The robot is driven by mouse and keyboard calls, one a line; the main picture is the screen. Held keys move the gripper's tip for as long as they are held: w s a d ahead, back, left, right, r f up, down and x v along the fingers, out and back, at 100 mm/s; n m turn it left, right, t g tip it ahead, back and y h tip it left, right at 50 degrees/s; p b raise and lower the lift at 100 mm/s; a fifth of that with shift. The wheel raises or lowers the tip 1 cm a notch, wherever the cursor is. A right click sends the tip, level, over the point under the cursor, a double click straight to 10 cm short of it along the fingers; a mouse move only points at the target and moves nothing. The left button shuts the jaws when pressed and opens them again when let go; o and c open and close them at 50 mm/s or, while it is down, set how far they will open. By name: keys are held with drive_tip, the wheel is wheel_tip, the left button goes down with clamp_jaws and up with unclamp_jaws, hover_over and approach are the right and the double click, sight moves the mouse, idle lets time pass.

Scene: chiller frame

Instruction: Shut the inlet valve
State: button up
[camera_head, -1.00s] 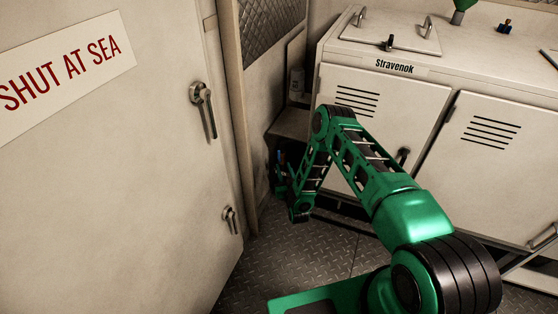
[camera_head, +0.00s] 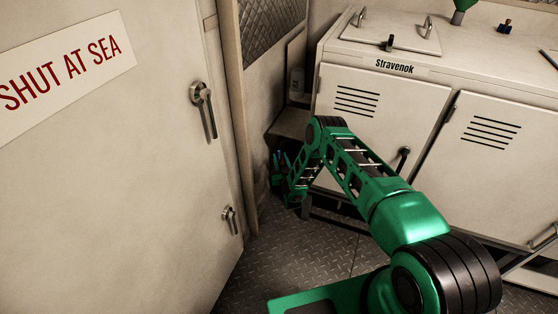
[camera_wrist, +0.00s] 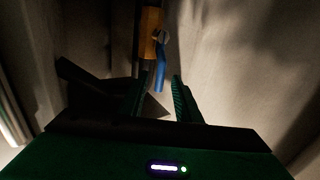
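The valve shows in the wrist view as a brass-orange body (camera_wrist: 151,30) on a dark upright pipe, with a blue lever (camera_wrist: 160,72) pointing down beside the pipe. My gripper (camera_wrist: 164,80) is open below the valve body, its two fingers apart. The lever's lower end appears between the fingertips; I cannot tell whether either finger touches it. In the head view my gripper (camera_head: 277,166) is small and dark in the gap left of the cabinet, and the valve cannot be made out clearly there.
A door (camera_head: 150,180) with a "SHUT AT SEA" sign is on the left. Bare plate floor (camera_head: 300,250) lies between.

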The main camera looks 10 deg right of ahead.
drive_tip(key=shift+w, duration=0.25)
clamp_jaws()
drive_tip(key=shift+s+d+f+m+t+h, duration=0.25)
drive_tip(key=shift+d+m+t, duration=0.15)
drive_tip(key=shift+m, duration=0.35)
drive_tip(key=shift+s+d+f+m+t+h, duration=0.2)
drive_tip(key=shift+m+t, duration=0.25)
drive_tip(key=shift+m, duration=0.35)
drive_tip(key=shift+s+d+f+m+t+h, duration=0.15)
drive_tip(key=shift+s+d+m+t, duration=0.25)
drive_tip(key=shift+m, duration=0.35)
drive_tip(key=shift+w, duration=0.1)
unclamp_jaws()
drive_tip(key=d+v, duration=0.1)
drive_tip(key=v, duration=0.9)
drive_tip(key=shift+s+a+f, duration=0.2)
drive_tip(key=shift+s+a, duration=0.2)
drive_tip(key=shift+a, duration=0.1)
